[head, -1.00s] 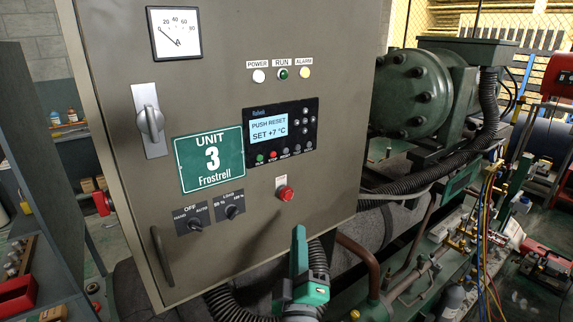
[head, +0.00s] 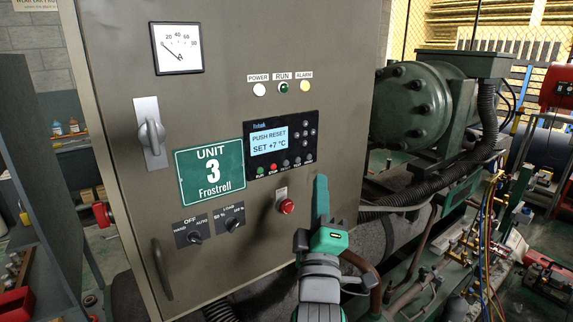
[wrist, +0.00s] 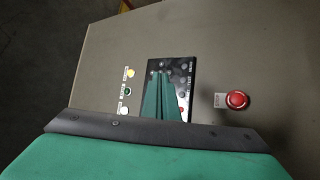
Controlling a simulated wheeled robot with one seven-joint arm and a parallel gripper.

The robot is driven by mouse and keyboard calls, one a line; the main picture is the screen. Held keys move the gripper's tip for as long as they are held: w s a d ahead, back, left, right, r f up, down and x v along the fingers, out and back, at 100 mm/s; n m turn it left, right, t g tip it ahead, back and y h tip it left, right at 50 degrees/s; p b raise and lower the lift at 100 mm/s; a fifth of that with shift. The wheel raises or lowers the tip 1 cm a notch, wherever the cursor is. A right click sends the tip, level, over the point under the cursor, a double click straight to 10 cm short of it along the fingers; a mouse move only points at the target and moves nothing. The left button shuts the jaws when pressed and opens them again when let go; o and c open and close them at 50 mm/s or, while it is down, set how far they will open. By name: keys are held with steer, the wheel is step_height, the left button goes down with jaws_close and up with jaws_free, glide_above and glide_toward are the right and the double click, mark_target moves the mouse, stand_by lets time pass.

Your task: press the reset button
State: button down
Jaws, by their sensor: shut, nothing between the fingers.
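The controller panel (head: 250,137) is a black keypad on the grey cabinet door, with a lit display (head: 269,141) reading "PUSH RESET" and "SET +7 °C". A row of small buttons (head: 285,163) runs along its lower edge, one green and one red; their labels are too small to read surely. My gripper (head: 321,180) is shut and empty, pointing up, just right of and below the panel in the head view. In the wrist view its green fingers (wrist: 160,82) overlap the panel (wrist: 187,68) and hide part of it. I cannot see contact.
A red mushroom button (head: 287,207) sits on the door below the panel, left of my gripper. Two rotary selectors (head: 229,224), a large switch handle (head: 152,136) and three indicator lamps (head: 282,87) are also on the door. Pipes and hoses (head: 405,212) lie to the right.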

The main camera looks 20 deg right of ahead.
steer(key=w+a, duration=0.3)
steer(key=w, duration=0.5)
steer(key=shift+w, duration=0.15)
stand_by(2.0)
steer(key=shift+w+a, duration=0.2)
steer(key=shift+w, duration=0.1)
steer(key=shift+w+a, duration=0.1)
steer(key=shift+w, duration=0.2)
stand_by(0.7)
steer(key=shift+s, duration=0.1)
stand_by(0.3)
steer(key=shift+s+d, duration=0.3)
steer(key=shift+s, duration=0.3)
steer(key=shift+s, duration=0.1)
steer(key=shift+s+d, duration=0.3)
steer(key=shift+s, duration=0.45)
steer(key=shift+s+d, duration=0.25)
steer(key=shift+s, duration=0.55)
steer(key=shift+s+d, duration=0.3)
steer(key=shift+s, duration=0.45)
